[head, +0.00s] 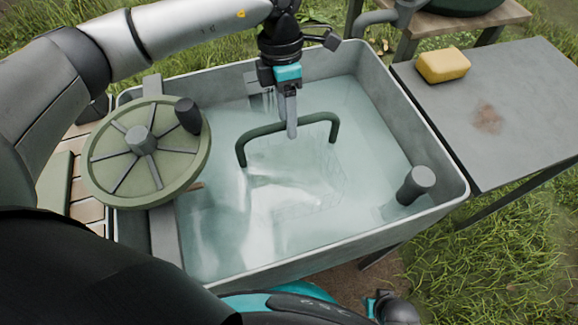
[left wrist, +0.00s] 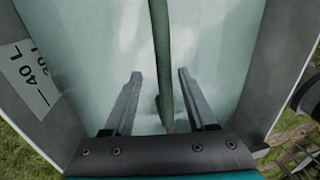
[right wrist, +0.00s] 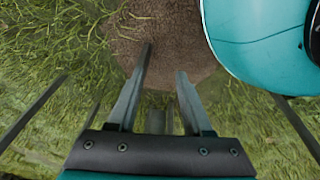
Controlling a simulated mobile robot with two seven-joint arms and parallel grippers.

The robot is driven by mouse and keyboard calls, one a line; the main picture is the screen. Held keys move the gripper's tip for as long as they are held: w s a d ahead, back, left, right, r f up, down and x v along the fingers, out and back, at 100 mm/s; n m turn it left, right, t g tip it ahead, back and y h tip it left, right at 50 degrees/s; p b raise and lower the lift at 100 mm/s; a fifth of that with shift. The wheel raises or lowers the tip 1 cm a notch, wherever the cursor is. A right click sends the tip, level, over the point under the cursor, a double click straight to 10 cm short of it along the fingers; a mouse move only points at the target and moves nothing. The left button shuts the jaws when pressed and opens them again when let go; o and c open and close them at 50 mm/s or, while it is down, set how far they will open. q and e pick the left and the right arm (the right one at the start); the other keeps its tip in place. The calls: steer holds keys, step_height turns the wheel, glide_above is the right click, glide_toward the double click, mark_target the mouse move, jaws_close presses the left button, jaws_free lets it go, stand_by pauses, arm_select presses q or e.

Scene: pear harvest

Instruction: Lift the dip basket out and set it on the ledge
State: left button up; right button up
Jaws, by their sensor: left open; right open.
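The dip basket is under water in the grey tub, and only a faint outline of its body (head: 310,195) shows. Its dark green arched handle (head: 262,130) stands above the water. My left gripper (head: 291,132) points down at the handle's top bar. In the left wrist view the handle (left wrist: 160,50) runs between the two open fingers (left wrist: 160,85), with a gap on each side. My right gripper (right wrist: 163,62) is open and empty, low over the ground outside the tub. The ledge is probably the grey side table (head: 500,85) to the right of the tub.
The tub's rim (head: 330,247) surrounds the water. A green spoked wheel with a dark knob (head: 120,180) sits at the tub's left side. A grey post (head: 415,184) stands in the right corner. A yellow sponge (head: 443,65) lies on the side table, whose front is clear.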

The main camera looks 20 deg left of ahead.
arm_select(q)
steer(key=shift+s+d+f+b, duration=0.2)
steer(key=shift+f+b, duration=0.1)
steer(key=shift+f, duration=0.5)
steer(key=shift+s+d+f+b, duration=0.15)
steer(key=shift+s+f+b, duration=0.1)
steer(key=shift+f, duration=0.5)
steer(key=shift+s+d+f+b, duration=0.15)
steer(key=shift+f+b, duration=0.15)
steer(key=shift+f, duration=0.5)
arm_select(e)
steer(key=shift+w+a+r, duration=0.45)
steer(key=shift+w+r, duration=0.05)
steer(key=shift+r, duration=0.2)
steer(key=shift+w+a+r, duration=0.4)
steer(key=shift+w+r, duration=0.1)
steer(key=shift+r, duration=0.2)
arm_select(q)
steer(key=shift+c, duration=0.3)
jaws_close()
